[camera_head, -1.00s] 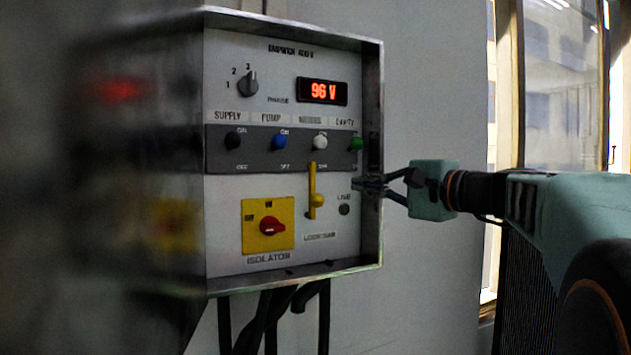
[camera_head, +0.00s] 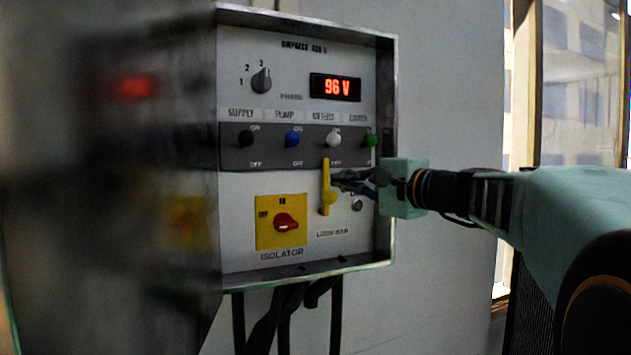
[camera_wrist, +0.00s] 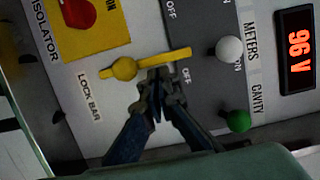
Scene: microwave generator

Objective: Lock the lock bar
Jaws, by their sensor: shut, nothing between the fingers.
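The lock bar (camera_head: 326,187) is a yellow upright bar with a round yellow knob low on it, on the panel right of the isolator. In the wrist view the lock bar (camera_wrist: 150,63) lies across the picture, its knob at the left end and its other end over the dark switch strip. My gripper (camera_head: 338,183) is shut and empty, coming from the right. In the wrist view its fingertips (camera_wrist: 157,78) are at the bar's side, between the knob and the far end. They seem to touch the bar, but I cannot tell for sure.
A red isolator knob (camera_head: 286,223) on a yellow plate is left of the bar. Black, blue, white and green switch knobs (camera_head: 333,139) line the dark strip above. A display (camera_head: 335,88) reads 96 V. The raised metal frame (camera_head: 385,150) edges the panel at the right.

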